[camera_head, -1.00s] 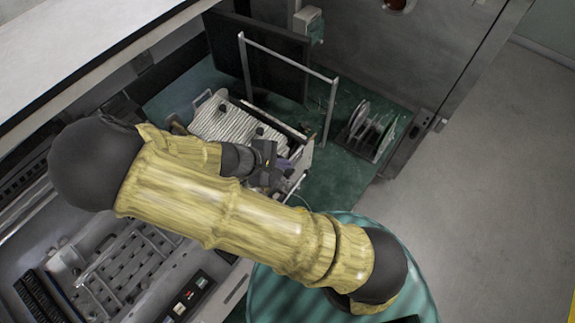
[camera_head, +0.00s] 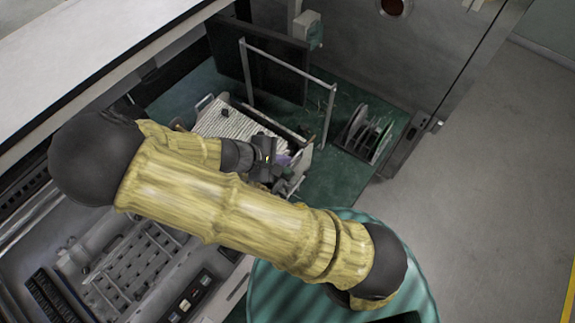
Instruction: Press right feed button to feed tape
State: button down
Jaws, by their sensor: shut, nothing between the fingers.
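The tape feeder machine (camera_head: 232,123), with a ribbed pale top, stands on the green surface beyond my arm. My gripper (camera_head: 284,172) is at the near right end of this machine, small and dark in the picture. Its fingers are shut with nothing seen between them. My yellow-sleeved arm covers the near side of the machine. The right feed button cannot be made out. I cannot tell whether the fingertips touch the machine.
A metal frame (camera_head: 290,65) rises behind the machine, before a dark panel (camera_head: 270,54). A reel (camera_head: 364,136) stands to the right on the green surface (camera_head: 330,175). A control panel with buttons (camera_head: 190,297) is at lower left. Open grey floor (camera_head: 490,180) lies right.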

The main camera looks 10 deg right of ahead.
notch_tip(320, 180, up, 3)
jog(key=p, duration=0.2)
jog(key=shift+r+p, duration=0.15)
jog(key=shift+p, duration=0.15)
dwell(0.7)
jog(key=shift+s+d+f+m+g+y+b, duration=0.6)
jog(key=shift+d+f+m+g+y+b, duration=0.15)
jog(key=shift+m+b, duration=0.25)
jog(key=s+d+r+m+t+y+b, duration=0.1)
jog(key=d+r+m+y+b, duration=0.4)
jog(key=m, duration=0.5)
jog(key=shift+s+d+r+m+y+b, duration=0.35)
jog(key=shift+d+y+b, duration=0.7)
jog(key=shift+b, duration=0.55)
jog(key=shift+a, duration=0.15)
